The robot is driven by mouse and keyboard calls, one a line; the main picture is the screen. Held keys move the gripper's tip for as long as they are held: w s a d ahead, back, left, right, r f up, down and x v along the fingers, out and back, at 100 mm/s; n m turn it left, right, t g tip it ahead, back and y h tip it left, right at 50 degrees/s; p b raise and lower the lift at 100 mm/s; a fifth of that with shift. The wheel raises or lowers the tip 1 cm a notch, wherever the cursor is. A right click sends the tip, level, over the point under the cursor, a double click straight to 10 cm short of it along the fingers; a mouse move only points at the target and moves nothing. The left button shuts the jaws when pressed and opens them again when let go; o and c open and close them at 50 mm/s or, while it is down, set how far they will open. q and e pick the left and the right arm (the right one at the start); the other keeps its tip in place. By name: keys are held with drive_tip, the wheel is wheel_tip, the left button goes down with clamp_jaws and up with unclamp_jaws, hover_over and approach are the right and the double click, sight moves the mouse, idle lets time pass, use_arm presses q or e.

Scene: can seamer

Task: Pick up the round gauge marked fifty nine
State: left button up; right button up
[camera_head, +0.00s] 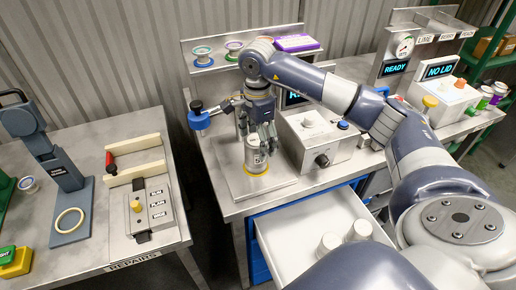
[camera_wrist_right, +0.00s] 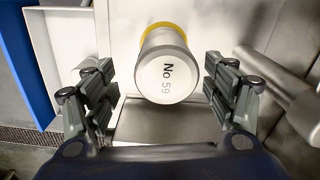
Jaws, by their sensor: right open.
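The round gauge is a pale metal cylinder with a yellow band at its base. It stands upright on a metal plate, and its top, marked "No 59", faces the right wrist view (camera_wrist_right: 167,80). In the head view the gauge (camera_head: 255,160) is just below my right gripper (camera_head: 260,140), which partly covers its upper end. In the wrist view my right gripper (camera_wrist_right: 165,90) is open, with one finger on each side of the gauge and a gap on both sides. My left gripper is not in view.
A grey box with a black knob (camera_head: 318,142) is close on the right. Below is an open drawer (camera_head: 285,240) holding two pale cylinders (camera_head: 330,243). A shelf with coloured rings (camera_head: 203,55) is behind.

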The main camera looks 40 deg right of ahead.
sight(255, 156)
drive_tip(key=f, duration=0.2)
drive_tip(key=shift+w+f+p, duration=0.2)
drive_tip(key=shift+f+p, duration=0.1)
drive_tip(key=shift+p, duration=0.05)
wheel_tip(255, 156, down, 4)
drive_tip(key=shift+a+f+p, duration=0.1)
drive_tip(key=shift+a+p, duration=0.05)
drive_tip(key=shift+p, duration=0.85)
drive_tip(key=shift+w+f, duration=0.1)
drive_tip(key=shift+f, duration=0.05)
drive_tip(key=shift+w+f, duration=0.1)
drive_tip(key=shift+f, duration=0.05)
drive_tip(key=c, duration=0.3)
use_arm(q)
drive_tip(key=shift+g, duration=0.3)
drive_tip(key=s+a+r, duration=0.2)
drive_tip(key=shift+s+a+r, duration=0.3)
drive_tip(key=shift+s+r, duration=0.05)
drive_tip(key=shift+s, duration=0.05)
use_arm(e)
drive_tip(key=c, duration=1.1)
